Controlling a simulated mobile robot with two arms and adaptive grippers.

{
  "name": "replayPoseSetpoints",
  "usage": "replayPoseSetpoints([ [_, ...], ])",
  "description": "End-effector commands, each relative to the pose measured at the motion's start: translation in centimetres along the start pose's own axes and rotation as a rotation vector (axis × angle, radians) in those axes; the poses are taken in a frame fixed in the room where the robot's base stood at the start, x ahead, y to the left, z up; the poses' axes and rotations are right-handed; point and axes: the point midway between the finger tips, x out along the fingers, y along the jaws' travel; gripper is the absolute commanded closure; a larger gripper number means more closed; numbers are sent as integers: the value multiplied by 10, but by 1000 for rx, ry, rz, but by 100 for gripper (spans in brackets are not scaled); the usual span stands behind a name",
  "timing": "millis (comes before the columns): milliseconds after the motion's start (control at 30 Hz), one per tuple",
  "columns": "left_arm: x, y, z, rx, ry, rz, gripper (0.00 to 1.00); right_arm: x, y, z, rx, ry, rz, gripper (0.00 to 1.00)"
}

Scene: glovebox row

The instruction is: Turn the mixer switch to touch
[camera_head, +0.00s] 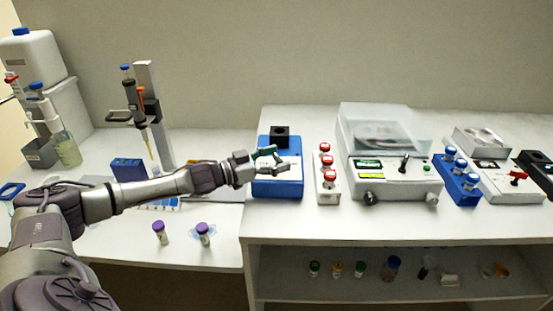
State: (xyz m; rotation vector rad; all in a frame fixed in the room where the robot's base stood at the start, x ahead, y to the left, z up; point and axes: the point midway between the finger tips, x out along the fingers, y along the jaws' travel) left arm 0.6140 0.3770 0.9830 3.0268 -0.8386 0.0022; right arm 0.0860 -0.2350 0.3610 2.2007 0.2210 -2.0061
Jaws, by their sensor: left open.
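The mixer (289,187) is a blue box with a black cup holder (280,132) on top. It stands near the left end of the raised white bench. My left arm reaches in from the left, and my left gripper (281,160) is in front of the mixer, covering much of its face. Its fingers are apart with nothing seen between them. I cannot tell whether it touches the mixer. The mixer switch cannot be made out; the gripper hides that part of the front. My right gripper is not in view.
A white rack of red-capped tubes (327,185) stands close right of the mixer, then a clear-lidded centrifuge (390,185) and a blue tube rack (457,186). A pipette stand (150,95) is behind my arm. Purple-capped tubes (160,232) stand on the lower left table.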

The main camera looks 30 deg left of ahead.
Motion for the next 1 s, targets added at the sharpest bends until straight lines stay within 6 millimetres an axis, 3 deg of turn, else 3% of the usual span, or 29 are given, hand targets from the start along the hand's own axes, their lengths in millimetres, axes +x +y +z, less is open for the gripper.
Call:
replayPoseSetpoints([
  [267,-7,0,2,1,-4,-1,25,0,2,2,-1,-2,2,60],
  [700,-87,0,3,0,-9,1,25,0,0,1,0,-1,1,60],
  [1000,-118,0,1,0,-3,1,25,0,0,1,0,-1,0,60],
])
